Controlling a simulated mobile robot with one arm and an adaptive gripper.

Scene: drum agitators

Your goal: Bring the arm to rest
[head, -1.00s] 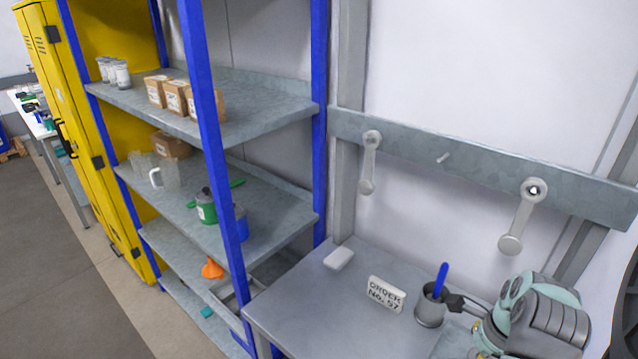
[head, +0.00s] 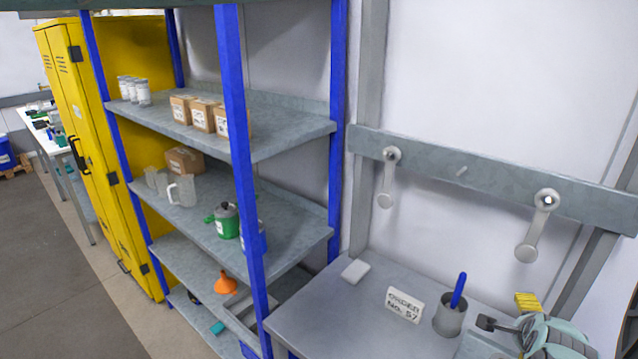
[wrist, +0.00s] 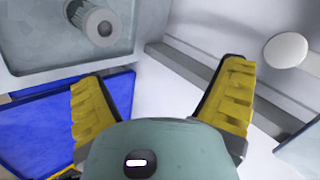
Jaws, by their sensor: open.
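My gripper (head: 506,312) is at the lower right of the head view, over the right part of the grey workbench (head: 330,305). Its fingers are apart, and one yellow pad shows. In the wrist view my gripper (wrist: 165,85) has both yellow-padded fingers spread wide with nothing between them. A grey cup (head: 450,317) holding a blue stick (head: 458,290) stands upright just left of my gripper in the head view. Most of my arm is out of the picture.
A crank-like handle (head: 538,227) hangs on the wall rail above my gripper, and another handle (head: 388,178) hangs farther left. An order sign (head: 404,305) and a white block (head: 355,271) are on the bench. A blue-post shelf (head: 240,170) stands left.

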